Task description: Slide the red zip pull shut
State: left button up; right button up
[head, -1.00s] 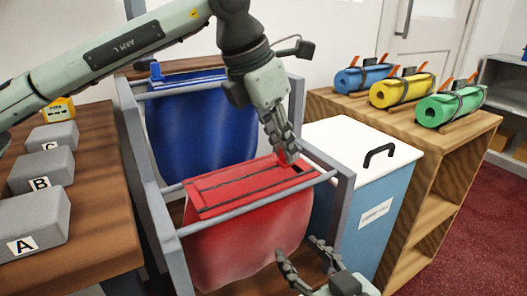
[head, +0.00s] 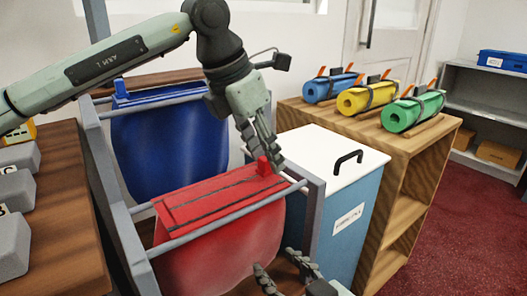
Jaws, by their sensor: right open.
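The red bag (head: 215,255) hangs in a grey frame, with a dark zip line (head: 215,197) along its flat red top. The red zip pull (head: 263,166) stands up near the right end of that top. My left gripper (head: 275,160) reaches down from above with its fingertips right at the pull, overlapping its right side. I cannot tell whether its fingers grip the pull or only touch it. The fingers hide part of the zip's right end. My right gripper (head: 275,262) is open and empty, low in front of the bag's right side.
A blue bag (head: 170,150) with a blue pull (head: 120,88) hangs behind. A white-lidded blue bin (head: 345,210) stands close on the right, beside a wooden shelf (head: 400,240) bearing blue, yellow and green rolls. Grey labelled blocks (head: 12,245) sit on the left table.

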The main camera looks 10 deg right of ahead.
pick_arm(q)
jog(key=v, duration=1.2)
